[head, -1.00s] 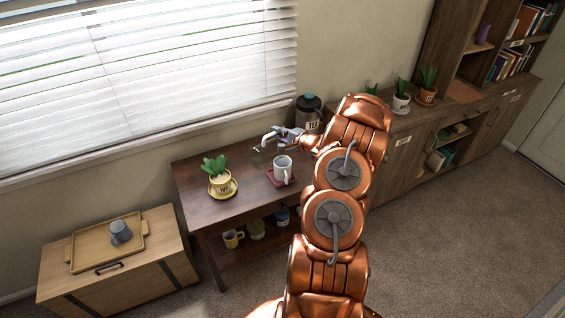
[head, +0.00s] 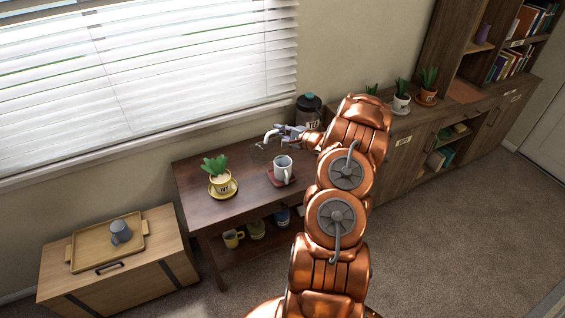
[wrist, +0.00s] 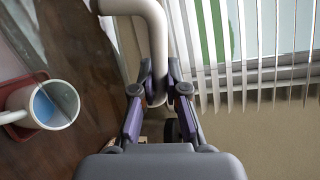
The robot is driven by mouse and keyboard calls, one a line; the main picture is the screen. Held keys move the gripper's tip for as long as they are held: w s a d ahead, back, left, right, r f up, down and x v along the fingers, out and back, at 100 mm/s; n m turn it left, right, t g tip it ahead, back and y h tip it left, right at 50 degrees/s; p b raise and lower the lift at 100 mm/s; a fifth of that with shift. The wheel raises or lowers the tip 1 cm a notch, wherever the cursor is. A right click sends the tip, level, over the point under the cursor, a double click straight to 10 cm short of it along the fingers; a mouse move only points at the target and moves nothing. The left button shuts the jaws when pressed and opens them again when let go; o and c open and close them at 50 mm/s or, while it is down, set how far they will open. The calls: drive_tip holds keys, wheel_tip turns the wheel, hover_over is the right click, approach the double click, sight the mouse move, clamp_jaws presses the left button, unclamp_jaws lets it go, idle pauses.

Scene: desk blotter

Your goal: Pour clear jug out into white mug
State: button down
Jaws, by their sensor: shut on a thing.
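My gripper (head: 284,132) is shut on the pale curved handle of the clear jug (head: 272,134), above the dark side table. In the wrist view, my gripper's fingers (wrist: 160,92) close on this handle (wrist: 156,40). The jug's transparent body is hard to make out, so its tilt and contents cannot be told. The white mug (head: 283,168) stands upright on a red coaster (head: 271,180), just below and in front of my gripper. In the wrist view the mug (wrist: 27,101) is at the left, with a light-blue surface inside it.
A potted plant on a yellow saucer (head: 232,191) stands left on the side table (head: 195,172). A dark canister (head: 309,108) stands behind my gripper. Window blinds (head: 150,70) are close behind. A low cabinet with a tray (head: 76,260) and grey mug (head: 120,231) stands at left.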

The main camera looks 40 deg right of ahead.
drive_tip(key=shift+d+f+m, duration=0.15)
drive_tip(key=shift+d+m, duration=0.55)
drive_tip(key=shift+d, duration=0.35)
drive_tip(key=shift+d+f+m, duration=0.1)
drive_tip(key=shift+d+m, duration=0.6)
drive_tip(key=shift+d, duration=0.3)
idle(1.5)
drive_tip(key=shift+d+f+m+y, duration=0.25)
drive_tip(key=shift+d+m, duration=0.1)
drive_tip(key=shift+d, duration=0.2)
drive_tip(key=shift+d+f+m+y, duration=0.15)
drive_tip(key=shift+d+m+y, duration=0.15)
drive_tip(key=shift+d, duration=0.2)
idle(1.6)
idle(0.7)
